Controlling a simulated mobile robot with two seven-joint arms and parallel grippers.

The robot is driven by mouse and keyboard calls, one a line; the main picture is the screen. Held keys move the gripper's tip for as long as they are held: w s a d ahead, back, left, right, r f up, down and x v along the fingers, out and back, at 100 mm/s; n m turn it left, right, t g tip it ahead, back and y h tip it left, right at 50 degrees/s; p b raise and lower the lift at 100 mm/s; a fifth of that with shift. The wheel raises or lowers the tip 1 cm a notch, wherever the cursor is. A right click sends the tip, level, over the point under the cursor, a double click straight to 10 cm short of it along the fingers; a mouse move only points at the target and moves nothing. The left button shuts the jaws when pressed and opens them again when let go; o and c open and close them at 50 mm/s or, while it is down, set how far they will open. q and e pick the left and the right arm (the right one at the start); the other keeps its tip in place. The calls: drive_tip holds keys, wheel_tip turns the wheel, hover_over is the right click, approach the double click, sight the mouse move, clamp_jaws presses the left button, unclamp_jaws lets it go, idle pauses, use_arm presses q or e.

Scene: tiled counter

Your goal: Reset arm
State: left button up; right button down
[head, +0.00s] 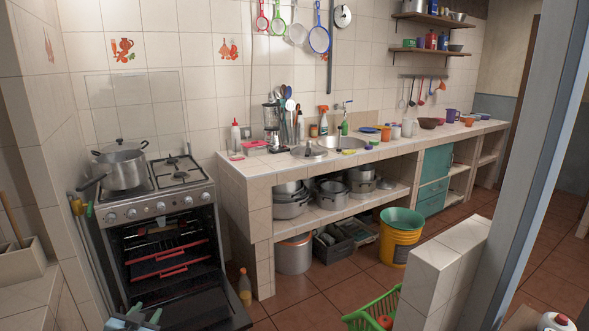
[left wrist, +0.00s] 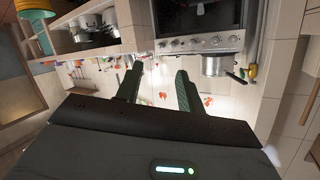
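My left gripper (head: 146,312) shows at the bottom edge of the head view, in front of the open oven door. In the left wrist view, which is upside down, its two dark green fingers (left wrist: 159,75) stand apart with nothing between them. My right gripper is in neither view. The stove (head: 160,215) stands at the left with its oven (head: 168,255) open and red-edged racks inside. A lidded metal pot (head: 121,168) sits on its left burner.
The tiled counter (head: 262,168) runs to the right, with a blender, bottles and cups on it. A yellow bucket (head: 399,245), a green basket (head: 372,312) and a bottle (head: 245,287) stand on the floor. A low tiled wall (head: 440,270) and a grey post (head: 530,165) are at the right.

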use_arm(q)
drive_tip(key=s+d+f+g+h, duration=0.1)
drive_tip(key=s+d+f, duration=0.2)
drive_tip(key=s+f, duration=0.2)
drive_tip(key=s+d+f+g, duration=0.1)
drive_tip(key=s+d+f, duration=0.2)
drive_tip(key=s+f, duration=0.25)
drive_tip(key=s+d+f+g, duration=0.1)
drive_tip(key=s+d+f, duration=0.1)
drive_tip(key=s, duration=0.9)
drive_tip(key=s+d+f+g+h, duration=0.1)
drive_tip(key=s+d+f, duration=0.2)
drive_tip(key=s, duration=0.8)
drive_tip(key=s+d+f+n+g+h, duration=0.1)
drive_tip(key=s+d+f+g, duration=0.1)
drive_tip(key=s+d, duration=0.4)
drive_tip(key=s, duration=0.5)
drive_tip(key=shift+s+d+f, duration=0.15)
drive_tip(key=shift+f, duration=0.1)
drive_tip(key=shift+c, duration=0.2)
